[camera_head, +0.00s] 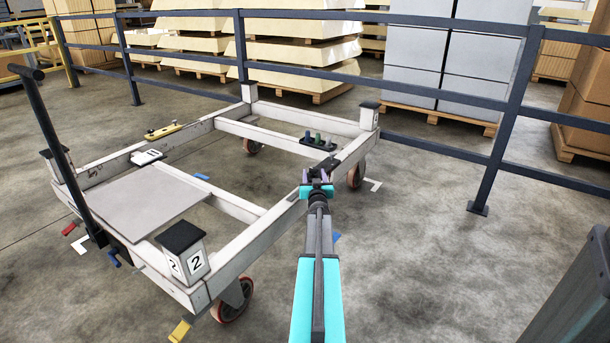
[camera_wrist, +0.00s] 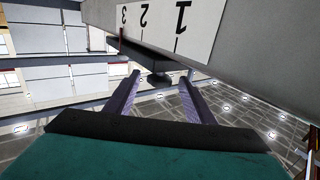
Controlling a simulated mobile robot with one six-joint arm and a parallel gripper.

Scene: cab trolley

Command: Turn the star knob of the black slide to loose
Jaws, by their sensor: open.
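The trolley's near-right beam carries the black slide (camera_head: 328,164), small and partly hidden behind my gripper (camera_head: 318,176) in the head view. In the wrist view a dark knob (camera_wrist: 158,81), apparently the star knob, hangs under the pale beam. My gripper (camera_wrist: 162,76) is open, with one purple finger on each side of the knob in the picture. I cannot tell whether either finger touches it. The knob's lobes and its turn are too dark to read. A white scale (camera_wrist: 165,22) marked 1, 2, 3 is above, with a red mark near the 3.
The white trolley frame (camera_head: 248,244) stands on caster wheels, with a grey panel (camera_head: 150,200) at left. A yellow piece (camera_head: 163,131) sits on the far-left beam. A black holder with several pegs (camera_head: 318,143) is just beyond my gripper. A dark rail fence (camera_head: 440,150) runs behind.

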